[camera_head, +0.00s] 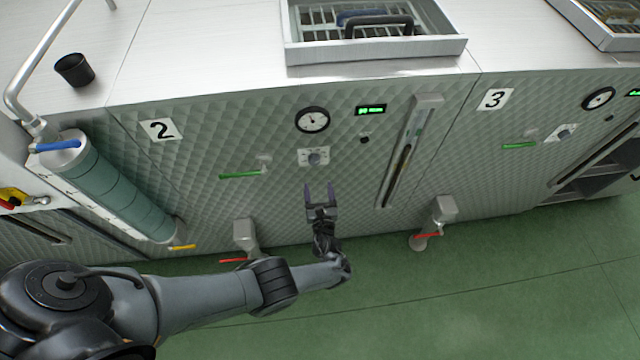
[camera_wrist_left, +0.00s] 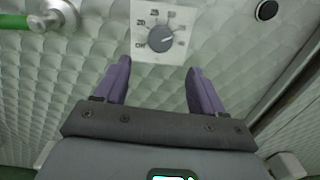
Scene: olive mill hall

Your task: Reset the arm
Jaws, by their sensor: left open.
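My left gripper (camera_head: 320,196) is open and empty, in front of the quilted metal panel of machine 2 (camera_head: 220,150). Its purple fingers also show in the left wrist view (camera_wrist_left: 155,85), pointing at the panel just below a rotary knob (camera_wrist_left: 160,39) on a white plate. The knob also shows in the head view (camera_head: 314,158), above the fingertips, with a gap between. My left arm (camera_head: 210,300) reaches in from the lower left. My right gripper is in neither view.
Around the knob are a round gauge (camera_head: 312,120), a green display (camera_head: 370,110), a green-handled valve (camera_head: 240,175) and a vertical sight tube (camera_head: 405,155). Red-handled outlets (camera_head: 245,238) (camera_head: 436,218) stick out low down. A green-grey cylinder (camera_head: 120,190) stands left. Green floor (camera_head: 480,290) is free at lower right.

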